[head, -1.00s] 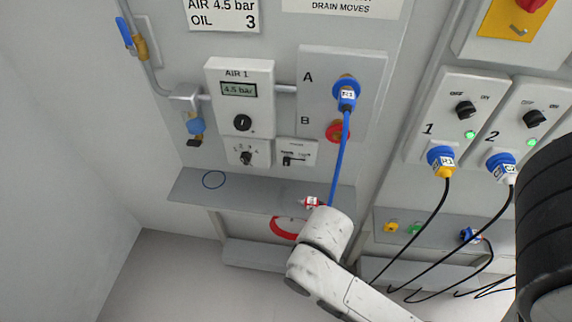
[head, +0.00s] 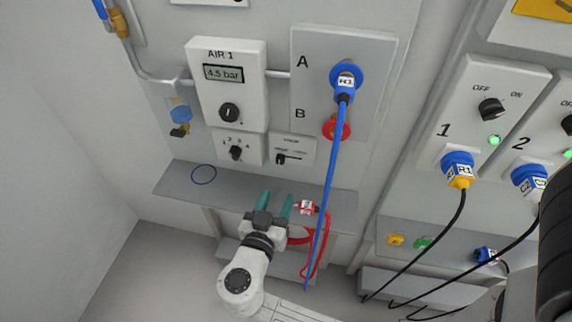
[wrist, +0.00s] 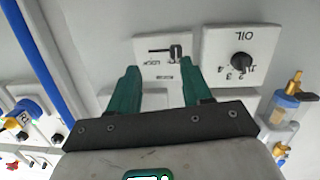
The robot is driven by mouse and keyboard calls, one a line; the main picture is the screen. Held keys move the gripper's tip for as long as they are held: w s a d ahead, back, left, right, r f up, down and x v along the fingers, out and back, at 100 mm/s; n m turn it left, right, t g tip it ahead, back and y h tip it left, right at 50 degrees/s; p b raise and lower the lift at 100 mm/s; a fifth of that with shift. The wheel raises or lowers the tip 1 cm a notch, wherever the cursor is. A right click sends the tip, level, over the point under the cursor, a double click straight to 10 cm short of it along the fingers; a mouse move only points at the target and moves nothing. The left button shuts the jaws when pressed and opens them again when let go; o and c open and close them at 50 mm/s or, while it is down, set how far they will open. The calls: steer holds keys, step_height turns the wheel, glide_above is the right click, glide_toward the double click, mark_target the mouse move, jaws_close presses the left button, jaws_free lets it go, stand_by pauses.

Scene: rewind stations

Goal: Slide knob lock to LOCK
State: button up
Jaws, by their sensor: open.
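In the upside-down wrist view, the panel (wrist: 152,72) shows the knob (wrist: 176,52) at the slot's right end and the word LOCK below. My gripper (head: 276,199) is open and empty, its two green fingers pointing up towards the panel. In the wrist view the gripper (wrist: 160,70) has the panel between and beyond its fingertips. I see no contact with the knob.
The OIL selector (head: 236,151) is just left of the lock panel. A grey shelf (head: 225,192) juts out below, holding a blue ring (head: 204,174). A blue hose (head: 329,185) hangs to the right. A red-tagged connector (head: 307,207) is close to the right finger.

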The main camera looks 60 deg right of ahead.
mark_target(279, 161)
steer(key=shift+t+h, duration=0.6)
steer(key=shift+t, duration=0.2)
steer(key=x, duration=0.3)
steer(key=w+p+x, duration=0.1)
steer(key=x, duration=0.2)
steer(key=w+r+p+x, duration=0.1)
steer(key=x, duration=0.3)
steer(key=shift+a, duration=0.25)
jaws_close()
